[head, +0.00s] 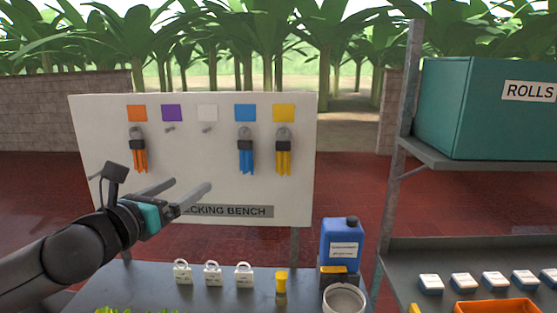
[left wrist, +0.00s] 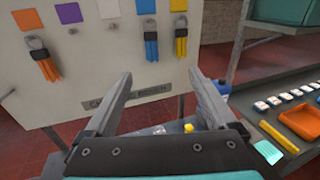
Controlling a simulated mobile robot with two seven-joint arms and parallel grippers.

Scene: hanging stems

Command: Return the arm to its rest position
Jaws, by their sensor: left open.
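My left gripper (head: 182,194) is open and empty, held in the air in front of the lower part of the white board (head: 220,150). Its two fingers (left wrist: 158,108) also show spread apart in the left wrist view, with nothing between them. The left arm (head: 75,258) reaches in from the lower left. Bundles of orange (head: 139,157), blue (head: 245,155) and yellow (head: 283,155) strips hang on the board under colour squares. The pegs under the purple (head: 172,113) and white (head: 207,113) squares are bare. My right gripper is not in view.
The bench (head: 160,296) below holds several white padlock-like items (head: 213,275), a yellow-capped small jar (head: 281,284), a blue jug (head: 341,246) and a round white container (head: 344,299). A shelf at right carries a teal box (head: 490,110), small white-topped boxes (head: 461,283) and an orange tray (head: 497,306).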

